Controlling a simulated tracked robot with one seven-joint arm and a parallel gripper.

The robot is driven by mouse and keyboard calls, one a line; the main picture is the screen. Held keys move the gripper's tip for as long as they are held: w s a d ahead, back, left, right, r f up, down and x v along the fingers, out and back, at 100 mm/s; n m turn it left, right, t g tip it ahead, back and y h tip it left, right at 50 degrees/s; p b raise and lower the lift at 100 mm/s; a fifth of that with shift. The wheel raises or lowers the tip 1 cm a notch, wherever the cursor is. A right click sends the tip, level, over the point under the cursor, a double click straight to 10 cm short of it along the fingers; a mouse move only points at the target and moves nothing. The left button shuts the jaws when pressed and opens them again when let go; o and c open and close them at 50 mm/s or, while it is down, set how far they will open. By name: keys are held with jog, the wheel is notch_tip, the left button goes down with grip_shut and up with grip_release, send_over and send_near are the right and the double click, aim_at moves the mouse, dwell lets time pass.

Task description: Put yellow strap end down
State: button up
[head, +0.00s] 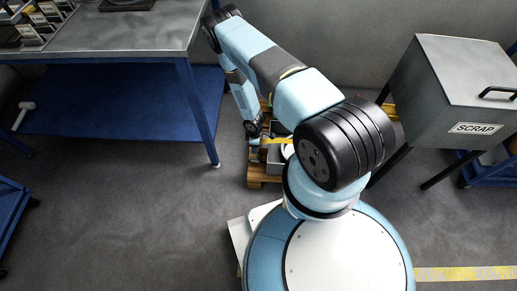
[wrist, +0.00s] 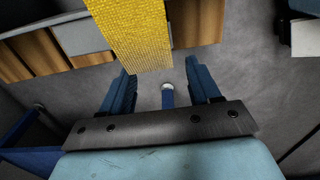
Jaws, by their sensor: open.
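The yellow strap (wrist: 135,35) is a wide woven band in the wrist view. It comes in from the top edge and its end shows just ahead of my fingertips, in line with the gap between them. My gripper (wrist: 160,78) is open, with a blue finger on each side and nothing clamped between them. I cannot tell how far the strap end is from the fingers. In the head view a small piece of the yellow strap (head: 274,141) shows beside my arm, over the wooden pallet (head: 256,183). My arm hides most of the pallet and its load there.
A workbench (head: 120,35) with blue legs and a blue lower shelf stands at the left. A grey scrap bin (head: 455,75) stands on legs at the right. The wrist view shows pallet boards (wrist: 195,22) behind the strap.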

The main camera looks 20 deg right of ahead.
jog(key=shift+r, duration=0.6)
